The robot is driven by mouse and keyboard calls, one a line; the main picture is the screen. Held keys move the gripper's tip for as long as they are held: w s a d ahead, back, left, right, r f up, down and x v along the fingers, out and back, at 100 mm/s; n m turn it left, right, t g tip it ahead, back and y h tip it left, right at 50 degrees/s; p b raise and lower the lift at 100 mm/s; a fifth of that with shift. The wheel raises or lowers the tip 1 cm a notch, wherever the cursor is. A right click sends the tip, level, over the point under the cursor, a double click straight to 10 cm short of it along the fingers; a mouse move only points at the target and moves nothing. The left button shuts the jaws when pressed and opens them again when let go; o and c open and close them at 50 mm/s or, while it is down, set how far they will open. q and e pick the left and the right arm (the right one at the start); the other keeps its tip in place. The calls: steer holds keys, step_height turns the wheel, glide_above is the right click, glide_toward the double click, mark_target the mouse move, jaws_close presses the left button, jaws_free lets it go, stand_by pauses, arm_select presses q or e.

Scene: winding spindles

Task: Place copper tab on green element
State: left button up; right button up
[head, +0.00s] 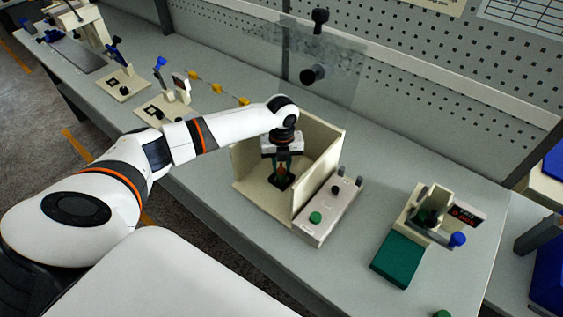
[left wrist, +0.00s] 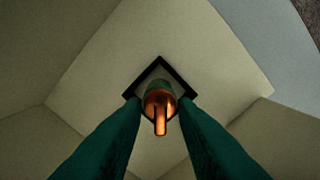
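My left gripper (head: 283,170) points down inside a cream open-topped box (head: 322,150). In the left wrist view its two dark green fingers (left wrist: 161,108) close in on both sides of the copper tab (left wrist: 160,122) with hardly any gap. A small orange-copper patch also shows between the fingers in the head view. A dark greenish round rim, perhaps the green element (left wrist: 159,86), shows just behind the copper. I cannot tell whether the two touch. A black square frame (left wrist: 183,76) on the box floor surrounds this spot. My right gripper is not in view.
The box walls stand close around the gripper, with a clear panel (head: 340,75) behind. A control block (head: 325,220) with a green button adjoins the box. A device with a green pad (head: 398,259) stands to the right. Other fixtures (head: 165,100) stand at the left.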

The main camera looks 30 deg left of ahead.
arm_select(q)
steer(key=shift+r, duration=0.1)
steer(key=shift+r, duration=0.55)
step_height(320, 180, up, 7)
steer(key=shift+f+b, duration=0.2)
steer(key=shift+b, duration=0.7)
